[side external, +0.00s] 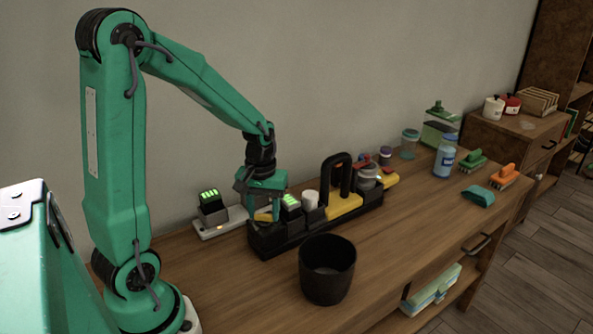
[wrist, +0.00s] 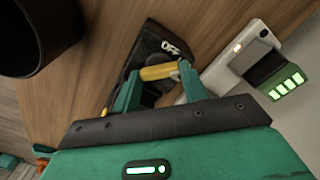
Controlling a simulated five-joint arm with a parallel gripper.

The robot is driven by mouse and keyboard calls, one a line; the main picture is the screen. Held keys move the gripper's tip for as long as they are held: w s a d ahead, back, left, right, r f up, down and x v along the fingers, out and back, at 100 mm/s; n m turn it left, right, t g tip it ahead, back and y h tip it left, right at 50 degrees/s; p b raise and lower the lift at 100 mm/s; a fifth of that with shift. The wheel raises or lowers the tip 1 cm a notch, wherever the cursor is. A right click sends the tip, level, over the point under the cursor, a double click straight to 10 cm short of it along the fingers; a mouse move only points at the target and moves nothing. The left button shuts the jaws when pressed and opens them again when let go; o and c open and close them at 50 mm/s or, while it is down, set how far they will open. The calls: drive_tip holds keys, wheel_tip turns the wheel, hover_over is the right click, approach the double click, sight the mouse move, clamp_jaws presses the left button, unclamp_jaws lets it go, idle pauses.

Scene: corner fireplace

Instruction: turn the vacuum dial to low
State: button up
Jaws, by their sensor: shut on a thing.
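No low mark is readable. My gripper (wrist: 157,78) is shut on the yellow dial, one green finger at each end of the bar. In the side view my gripper (side external: 265,214) is down at the vacuum's near-left end, and only a bit of the dial (side external: 262,217) shows.
A black bin (side external: 327,272) stands in front of the vacuum, close to my gripper. A white charger (side external: 208,231) with a green-lit battery (side external: 211,203) is just left. A blue bottle (side external: 445,157) and brushes (side external: 503,176) stand farther right.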

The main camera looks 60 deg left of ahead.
sight(265, 215)
idle(0.3)
drive_tip(key=o, duration=0.7)
drive_tip(key=shift+r, duration=3.95)
drive_tip(key=s+d+r+m+t, duration=0.5)
drive_tip(key=s+d+r+m, duration=0.2)
drive_tip(key=s+d+m, duration=0.2)
drive_tip(key=shift+d+r+t, duration=0.15)
drive_tip(key=shift+d+t, duration=0.15)
drive_tip(key=shift+d, duration=0.75)
